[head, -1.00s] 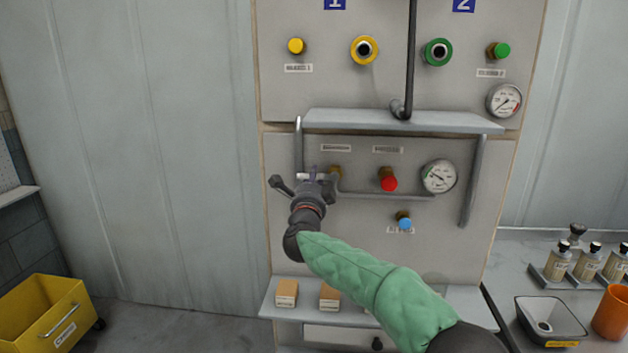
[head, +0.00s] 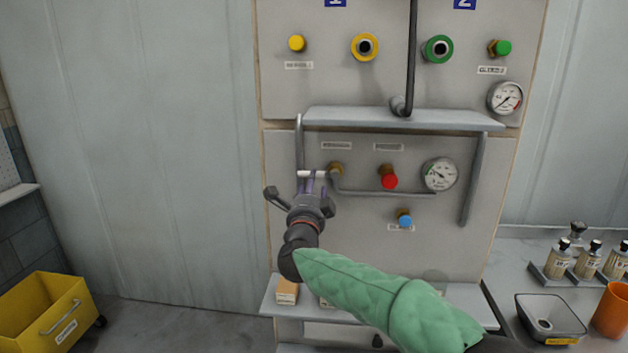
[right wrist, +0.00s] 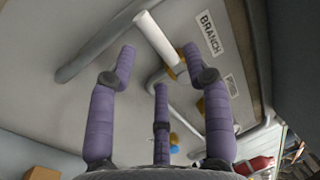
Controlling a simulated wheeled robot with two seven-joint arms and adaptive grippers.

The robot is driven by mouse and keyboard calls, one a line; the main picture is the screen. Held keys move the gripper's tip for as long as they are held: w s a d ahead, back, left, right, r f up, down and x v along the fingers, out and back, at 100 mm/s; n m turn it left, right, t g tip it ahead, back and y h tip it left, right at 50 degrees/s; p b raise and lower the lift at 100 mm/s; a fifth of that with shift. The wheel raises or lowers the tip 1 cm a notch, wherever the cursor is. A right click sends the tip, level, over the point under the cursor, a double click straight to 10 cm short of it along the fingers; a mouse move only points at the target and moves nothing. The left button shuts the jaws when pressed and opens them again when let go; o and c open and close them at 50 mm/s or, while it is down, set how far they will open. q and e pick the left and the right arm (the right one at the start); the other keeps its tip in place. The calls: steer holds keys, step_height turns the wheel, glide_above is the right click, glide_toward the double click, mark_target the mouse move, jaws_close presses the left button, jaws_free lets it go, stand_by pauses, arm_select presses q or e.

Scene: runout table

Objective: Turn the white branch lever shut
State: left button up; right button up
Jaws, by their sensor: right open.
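The white branch lever (head: 313,174) sticks out roughly level to the left of a brass valve body (head: 336,168) on the lower panel. It also shows in the right wrist view (right wrist: 158,40), near a label reading BRANCH (right wrist: 210,33). My right gripper (head: 309,184), on the green-sleeved arm, is just below the lever in the head view. Its purple fingers are spread open and hold nothing. In the right wrist view the lever lies between and beyond the two upper fingertips; contact cannot be told. My left gripper is not in view.
A grey pipe (head: 299,145) runs down left of the lever. A shelf (head: 400,119) juts out above. A red knob (head: 389,181), a blue knob (head: 404,221) and a gauge (head: 440,174) sit to the right. A lower ledge (head: 268,298) carries boxes.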

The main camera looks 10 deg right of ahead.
steer(key=v, duration=0.6)
steer(key=shift+s, duration=0.3)
steer(key=shift+a+f, duration=0.1)
steer(key=shift+f, duration=0.05)
